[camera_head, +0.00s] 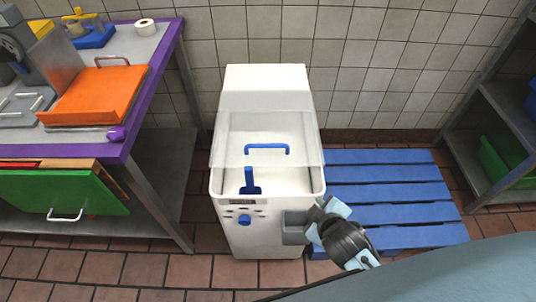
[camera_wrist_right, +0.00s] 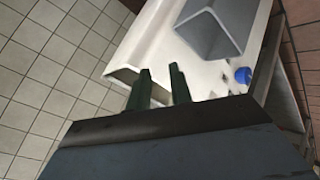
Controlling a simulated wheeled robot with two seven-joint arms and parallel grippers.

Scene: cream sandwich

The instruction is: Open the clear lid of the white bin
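The white bin (camera_head: 262,222) stands on the floor in the middle of the head view. Its clear lid (camera_head: 300,140) has a blue handle (camera_head: 267,148) and spans the rear part of the opening. The front edge of the lid shows behind the front rim; I cannot tell how far it is raised. A blue scoop (camera_head: 250,182) shows in the front part of the opening. My right gripper (camera_head: 290,228) is at the bin's front right corner, below the rim, apart from the handle. In the wrist view its two fingers (camera_wrist_right: 160,88) are apart with nothing between. My left gripper is out of view.
A blue pallet (camera_head: 392,205) lies right of the bin. A purple-edged steel table (camera_head: 158,75) with an orange board (camera_head: 97,95) stands at left. A dark shelf (camera_head: 505,120) is at right. A blue knob (camera_head: 244,222) is on the bin's front.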

